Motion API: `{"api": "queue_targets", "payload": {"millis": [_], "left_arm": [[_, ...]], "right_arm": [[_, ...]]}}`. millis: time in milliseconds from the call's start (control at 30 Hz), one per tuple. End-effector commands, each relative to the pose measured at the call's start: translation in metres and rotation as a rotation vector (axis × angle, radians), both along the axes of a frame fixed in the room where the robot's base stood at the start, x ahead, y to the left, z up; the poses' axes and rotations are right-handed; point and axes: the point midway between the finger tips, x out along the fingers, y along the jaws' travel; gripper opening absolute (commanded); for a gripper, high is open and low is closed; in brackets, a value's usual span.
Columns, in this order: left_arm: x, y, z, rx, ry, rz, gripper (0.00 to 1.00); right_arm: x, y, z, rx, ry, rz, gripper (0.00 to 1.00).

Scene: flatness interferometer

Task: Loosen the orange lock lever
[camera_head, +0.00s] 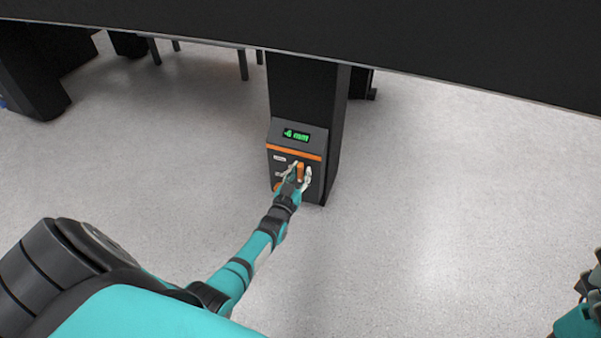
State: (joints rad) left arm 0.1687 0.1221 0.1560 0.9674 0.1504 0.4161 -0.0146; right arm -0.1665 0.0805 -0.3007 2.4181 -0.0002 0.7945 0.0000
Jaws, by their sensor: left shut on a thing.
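The orange lock lever (300,171) is on the front of a dark control box (312,143) low on a black column. It looks roughly upright, partly covered by my gripper. My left gripper (298,173) reaches in from the lower left and is shut on the lever, one finger on each side. My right gripper (592,283) is only partly in view at the right edge, far from the box, and its fingers cannot be made out clearly.
The box has a green lit display (296,135) and an orange stripe above the lever. An orange part shows low on the box's left, partly behind my gripper. A large black tabletop (420,45) overhangs the column. The grey floor (430,200) around is clear.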

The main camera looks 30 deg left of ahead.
Motion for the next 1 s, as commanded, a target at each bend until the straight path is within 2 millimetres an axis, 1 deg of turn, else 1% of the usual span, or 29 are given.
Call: {"api": "queue_targets", "payload": {"millis": [67,100,200,467,567,667,900,1000], "left_arm": [[-0.001,0.0,-0.002,-0.002,0.003,0.001,0.0],[-0.001,0.0,-0.002,-0.002,0.003,0.001,0.26],[-0.001,0.0,-0.002,-0.002,0.003,0.001,0.38],[-0.001,0.0,-0.001,-0.001,0.001,0.0,0.38],[-0.008,-0.002,-0.002,-0.002,0.003,0.0,0.38],[-0.022,-0.005,-0.002,-0.003,0.003,0.0,0.38],[-0.072,-0.017,-0.002,-0.002,0.004,0.001,0.38],[-0.091,-0.021,-0.002,-0.002,0.004,0.001,0.38]], "right_arm": [[0.0,0.0,-0.001,-0.002,0.003,0.0,0.92],[0.0,0.0,-0.001,-0.002,0.004,0.0,0.92],[0.001,0.0,-0.001,-0.004,0.004,0.0,0.92],[0.001,0.0,0.002,-0.007,-0.006,-0.001,0.92],[0.0,0.0,0.002,-0.006,-0.006,-0.001,0.92],[0.0,0.0,0.002,-0.004,-0.005,-0.001,0.92],[0.0,0.0,0.001,-0.003,-0.004,0.0,0.92],[0.0,0.0,0.001,-0.003,-0.004,0.0,0.92]]}}
